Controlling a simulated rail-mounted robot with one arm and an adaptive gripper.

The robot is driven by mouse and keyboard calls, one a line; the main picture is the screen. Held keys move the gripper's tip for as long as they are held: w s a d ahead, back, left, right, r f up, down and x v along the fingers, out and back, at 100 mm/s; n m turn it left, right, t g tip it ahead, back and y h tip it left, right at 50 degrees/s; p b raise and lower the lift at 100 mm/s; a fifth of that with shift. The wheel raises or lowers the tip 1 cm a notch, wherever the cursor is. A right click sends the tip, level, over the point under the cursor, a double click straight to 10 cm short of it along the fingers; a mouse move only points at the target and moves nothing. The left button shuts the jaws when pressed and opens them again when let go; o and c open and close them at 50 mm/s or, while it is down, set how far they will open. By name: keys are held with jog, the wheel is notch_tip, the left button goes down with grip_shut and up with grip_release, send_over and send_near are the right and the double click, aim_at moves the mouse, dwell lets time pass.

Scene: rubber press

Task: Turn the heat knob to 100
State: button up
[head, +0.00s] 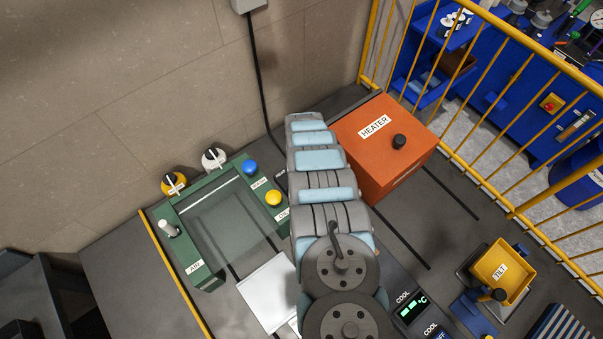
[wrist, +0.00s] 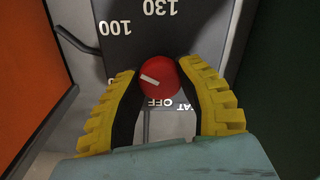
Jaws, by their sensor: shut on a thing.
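The heat knob (wrist: 183,84) is red and round with a white pointer mark, and it shows in the middle of the wrist view. The mark lies on the knob's left side and points left and slightly up in the picture. The dial panel (wrist: 205,30) is grey, with "100" at upper left, "130" at the top and "OFF" just below the knob. My gripper (wrist: 160,73) has its two yellow, black-padded fingers on either side of the knob and is shut on it. In the head view my arm hides the knob and the gripper.
An orange heater box (head: 370,150) stands right of my arm, and a green frame (head: 205,283) with knobs and buttons stands left. A white plate (head: 268,290) lies between. A yellow tilt box (head: 505,267) and yellow railing (head: 510,130) are at right.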

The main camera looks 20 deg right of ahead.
jog(key=shift+f, duration=0.1)
dwell(0.3)
jog(key=o, duration=1.2)
jog(key=shift+o, duration=0.2)
jog(key=shift+w+r, duration=0.1)
jog(key=shift+r, duration=0.7)
notch_tip(320, 180, up, 10)
jog(key=shift+r, duration=0.25)
